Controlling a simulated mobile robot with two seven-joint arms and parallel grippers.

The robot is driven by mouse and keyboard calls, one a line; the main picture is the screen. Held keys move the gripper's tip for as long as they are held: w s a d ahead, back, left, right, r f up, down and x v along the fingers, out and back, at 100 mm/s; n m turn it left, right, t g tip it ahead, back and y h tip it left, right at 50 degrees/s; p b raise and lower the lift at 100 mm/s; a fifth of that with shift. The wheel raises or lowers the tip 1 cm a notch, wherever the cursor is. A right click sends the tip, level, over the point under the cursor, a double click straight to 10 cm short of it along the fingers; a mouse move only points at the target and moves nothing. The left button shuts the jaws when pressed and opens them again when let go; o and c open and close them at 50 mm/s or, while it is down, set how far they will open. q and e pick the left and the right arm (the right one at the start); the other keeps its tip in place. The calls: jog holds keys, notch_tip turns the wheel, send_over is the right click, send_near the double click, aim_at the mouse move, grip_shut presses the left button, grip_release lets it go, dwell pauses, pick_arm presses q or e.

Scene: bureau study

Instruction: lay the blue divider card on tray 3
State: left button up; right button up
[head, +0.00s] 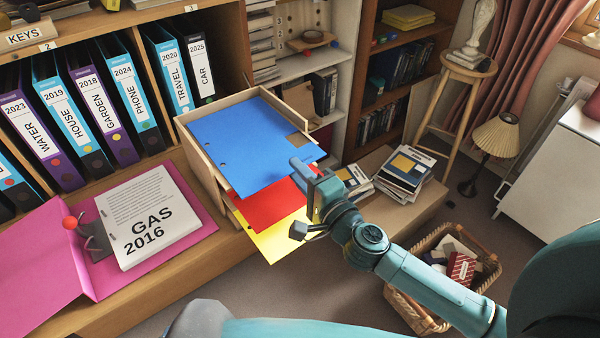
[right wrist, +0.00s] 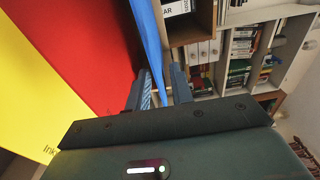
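The blue divider card (head: 245,140) lies flat across the top of the wooden tray stack (head: 210,168), with its front edge jutting out. My right gripper (head: 304,172) is at the card's front right corner. In the right wrist view the card (right wrist: 150,35) shows nearly edge-on between the two fingers (right wrist: 163,88), with small gaps beside it, so the gripper looks open around the edge. Tray numbers cannot be read. My left gripper is not in view.
A red card (head: 268,205) and a yellow card (head: 275,238) jut out from lower levels of the stack. An open pink folder (head: 85,235) with a GAS 2016 sheet lies at left. Magazines (head: 405,170) stand right of the stack; a basket (head: 412,310) is on the floor.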

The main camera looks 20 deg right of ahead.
jog(key=shift+o, duration=0.3)
jog(key=o, duration=0.5)
jog(key=shift+s, duration=0.1)
jog(key=v, duration=0.8)
jog(key=shift+b, duration=0.4)
dwell(0.3)
dwell(0.4)
jog(key=s+a+f+n+g+h+p, duration=0.1)
jog(key=s+f+n+g, duration=0.2)
jog(key=s+f+n, duration=0.2)
jog(key=s+a+f+n+g+h+p, duration=0.1)
jog(key=s+f+n+g+p, duration=0.1)
jog(key=s+f+n, duration=0.3)
notch_tip(320, 180, down, 5)
jog(key=n+g, duration=0.1)
jog(key=n, duration=0.6)
jog(key=shift+s+r+n+g, duration=0.2)
jog(key=shift+s+n+g, duration=0.1)
